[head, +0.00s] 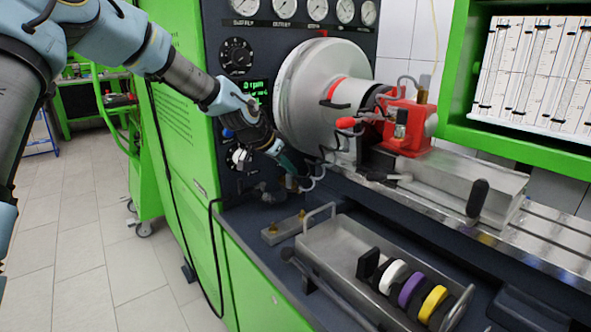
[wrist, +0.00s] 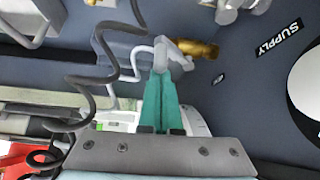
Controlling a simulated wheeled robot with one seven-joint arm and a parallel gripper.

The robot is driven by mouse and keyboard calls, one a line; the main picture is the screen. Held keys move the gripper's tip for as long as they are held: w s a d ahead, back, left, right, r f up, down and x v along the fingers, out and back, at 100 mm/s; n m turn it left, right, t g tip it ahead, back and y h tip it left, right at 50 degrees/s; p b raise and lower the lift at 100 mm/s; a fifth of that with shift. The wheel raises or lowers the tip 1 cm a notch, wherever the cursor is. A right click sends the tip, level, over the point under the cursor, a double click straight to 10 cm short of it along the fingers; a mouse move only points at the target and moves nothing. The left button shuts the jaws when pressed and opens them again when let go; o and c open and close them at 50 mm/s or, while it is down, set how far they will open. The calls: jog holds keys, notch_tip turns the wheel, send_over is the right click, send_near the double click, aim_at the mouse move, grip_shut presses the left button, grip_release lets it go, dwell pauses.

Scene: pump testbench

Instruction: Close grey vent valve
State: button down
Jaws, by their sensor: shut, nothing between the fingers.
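My gripper (head: 294,168) reaches down to the lower front of the green test bench. Its teal fingers also show in the wrist view (wrist: 161,78); they are together, with nothing between them. A light grey piece that looks like the vent valve's handle (wrist: 177,57) is right at the fingertips, beside a brass fitting (wrist: 200,48). I cannot tell whether the fingers touch it. In the head view, a small grey part (head: 304,183) shows just below the fingertips. The handle's exact position is hard to read, as the fingers partly cover it.
Hoses (wrist: 115,55) loop close to the fingers on the left. A SUPPLY label (wrist: 280,40) is on the dark panel. In the head view, a large silver drum (head: 310,85) and a red pump (head: 408,125) stand close by. A metal tray (head: 345,255) holds several coloured discs.

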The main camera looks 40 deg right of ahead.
aim_at(272, 166)
jog(key=shift+w+a+f+b, duration=0.15)
jog(key=shift+w+a, duration=0.2)
jog(key=shift+w, duration=0.4)
jog(key=shift+w+a+r+b, duration=0.1)
jog(key=shift+w+a, duration=0.3)
jog(key=shift+w, duration=0.3)
jog(key=shift+w+a+f+b, duration=0.15)
jog(key=shift+w+a, duration=0.2)
jog(key=shift+w, duration=0.65)
jog(key=b+v, duration=0.2)
jog(key=v, duration=0.9)
jog(key=shift+d, duration=0.15)
jog(key=shift+r, duration=0.15)
